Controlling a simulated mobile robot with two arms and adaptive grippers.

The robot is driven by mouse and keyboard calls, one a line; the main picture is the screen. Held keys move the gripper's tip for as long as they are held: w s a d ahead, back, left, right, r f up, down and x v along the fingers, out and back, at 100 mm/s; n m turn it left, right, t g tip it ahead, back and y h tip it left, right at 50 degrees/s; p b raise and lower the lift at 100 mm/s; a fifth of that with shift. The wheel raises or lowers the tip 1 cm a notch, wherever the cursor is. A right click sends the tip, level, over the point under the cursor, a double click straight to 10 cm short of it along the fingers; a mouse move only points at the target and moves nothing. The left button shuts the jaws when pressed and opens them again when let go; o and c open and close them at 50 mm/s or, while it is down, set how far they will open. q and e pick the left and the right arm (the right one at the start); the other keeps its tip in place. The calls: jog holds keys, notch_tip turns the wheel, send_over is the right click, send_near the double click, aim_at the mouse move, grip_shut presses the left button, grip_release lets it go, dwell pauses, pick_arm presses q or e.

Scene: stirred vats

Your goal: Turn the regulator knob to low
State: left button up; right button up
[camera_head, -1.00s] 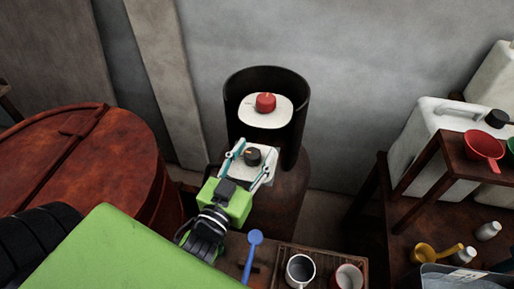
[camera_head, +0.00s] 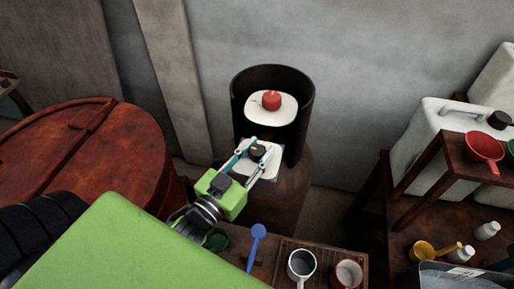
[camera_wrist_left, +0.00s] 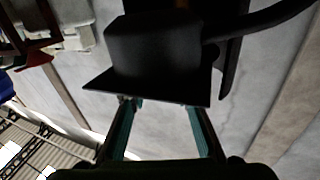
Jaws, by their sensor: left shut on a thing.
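A dark round knob (camera_head: 257,152) with a small yellow mark sits on a white plate (camera_head: 272,173) in front of the black cylinder; I take it for the regulator knob. The mark lies toward the knob's back. My left gripper (camera_head: 259,147), green with teal and pale fingers, is shut on this knob, one finger on each side. In the left wrist view the teal fingers reach toward a dark box with a flat flange (camera_wrist_left: 155,50); the knob cannot be made out there. Any lettering on the plate is too small to read. My right gripper is not in view.
A rust-red round lid (camera_head: 110,150) is at left. A wooden shelf stands at right.

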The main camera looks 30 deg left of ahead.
pick_arm(q)
jog(key=m+h+p, duration=0.1)
jog(key=m+h, duration=0.1)
jog(key=h, duration=0.1)
jog(key=shift+g+h, duration=0.3)
jog(key=shift+g, duration=0.1)
jog(key=shift+a+m+g+h+p, duration=0.1)
jog(key=shift+m+g+h+p, duration=0.35)
jog(key=shift+m+h, duration=0.6)
jog(key=shift+m+g+h, duration=0.55)
jog(key=shift+m+h, duration=0.2)
jog(key=shift+h, duration=0.4)
jog(key=shift+w+f+m+g+h+b, duration=0.1)
jog(key=shift+f+m+g+h+b, duration=0.1)
jog(key=shift+m+g+h+b, duration=0.55)
jog(key=m+g+h+b, duration=0.3)
jog(key=g+b, duration=0.2)
jog(key=b, duration=0.1)
jog(key=m+g+h+b, duration=0.3)
jog(key=m+g+b, duration=0.1)
jog(key=b, duration=0.3)
jog(key=shift+f+m+g+h+b, duration=0.15)
jog(key=shift+m+g+h+b, duration=0.1)
jog(key=shift+g+b, duration=0.1)
jog(key=shift+m+g+b, duration=0.9)
jog(key=shift+g+b, duration=0.2)
jog(key=shift+g, duration=0.4)
